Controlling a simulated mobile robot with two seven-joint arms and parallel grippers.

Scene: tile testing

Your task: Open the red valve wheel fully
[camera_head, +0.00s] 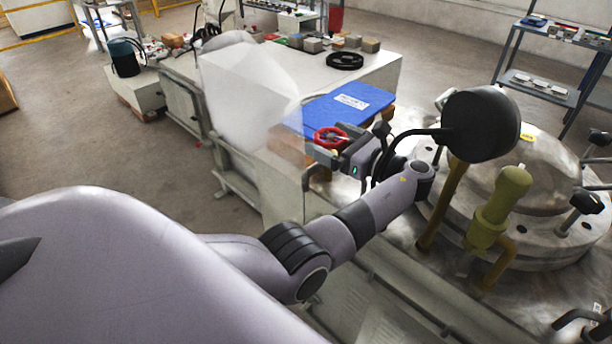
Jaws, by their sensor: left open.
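The red valve wheel (331,137) is small and round, with open gaps between its rim and hub. It sits near the middle of the view, at the front edge of the blue panel. My left gripper (322,155) is at the wheel's near side, with its jaws open. The fingers overlap the lower rim in the picture; I cannot tell whether they touch it. The wheel's stem and mount are hidden behind the gripper. My right gripper is out of view.
A steel vessel with a bolted lid (535,180) stands right of my arm, with a black disc (481,123) and an olive valve (498,208) rising from it. A black ring (345,61) rests on the bench.

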